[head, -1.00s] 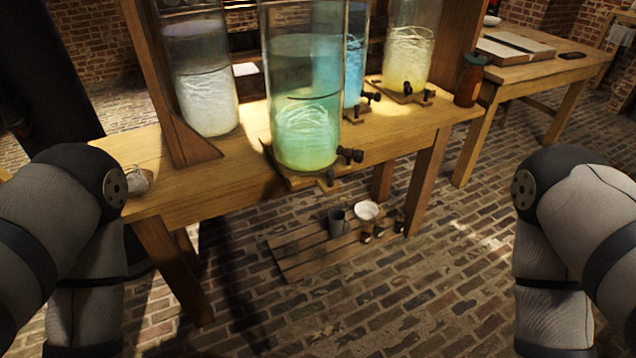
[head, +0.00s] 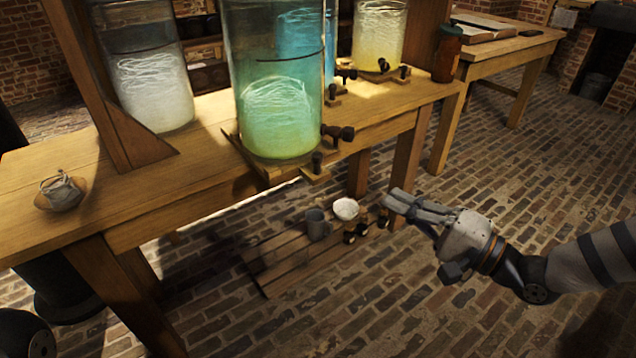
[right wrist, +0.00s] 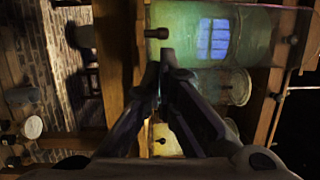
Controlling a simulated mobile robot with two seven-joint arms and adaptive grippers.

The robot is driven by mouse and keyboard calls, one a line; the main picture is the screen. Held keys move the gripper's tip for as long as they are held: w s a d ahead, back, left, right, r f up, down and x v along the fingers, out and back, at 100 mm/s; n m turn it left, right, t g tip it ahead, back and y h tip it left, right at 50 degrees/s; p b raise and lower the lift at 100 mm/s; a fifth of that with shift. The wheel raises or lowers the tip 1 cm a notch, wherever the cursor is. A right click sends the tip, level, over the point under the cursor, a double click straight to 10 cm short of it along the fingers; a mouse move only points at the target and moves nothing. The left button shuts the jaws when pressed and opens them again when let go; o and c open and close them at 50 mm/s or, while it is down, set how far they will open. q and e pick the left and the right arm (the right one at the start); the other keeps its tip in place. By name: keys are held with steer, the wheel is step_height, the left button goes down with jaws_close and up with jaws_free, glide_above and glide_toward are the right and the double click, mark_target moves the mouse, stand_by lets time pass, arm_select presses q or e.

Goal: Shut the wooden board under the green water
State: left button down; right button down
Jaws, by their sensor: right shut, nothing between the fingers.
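The tall glass jar of green water (head: 280,115) stands at the table's front edge in the head view, with a dark tap (head: 337,133) low on its right side. The wooden board (head: 314,175) under it juts past the table edge and carries a small dark knob (head: 317,160). My right gripper (head: 390,203) is shut and empty, right of and apart from the board, pointing left. In the right wrist view the green jar (right wrist: 205,40) lies sideways, with a dark knob (right wrist: 157,33) beyond the fingertips (right wrist: 166,58). My left gripper is out of view.
White (head: 152,90), blue (head: 305,45) and yellow (head: 380,35) jars share the wooden table (head: 215,195). A brown bottle (head: 447,53) stands at its right end. A low slatted shelf (head: 285,265) holds a grey mug and white bowl. Brick floor at right is open.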

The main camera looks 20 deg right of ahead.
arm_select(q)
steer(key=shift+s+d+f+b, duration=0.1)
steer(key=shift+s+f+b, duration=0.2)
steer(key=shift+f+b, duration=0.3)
arm_select(e)
steer(key=x, duration=1.3)
steer(key=shift+w+a, duration=0.2)
steer(key=shift+w, duration=0.05)
steer(key=shift+w, duration=0.1)
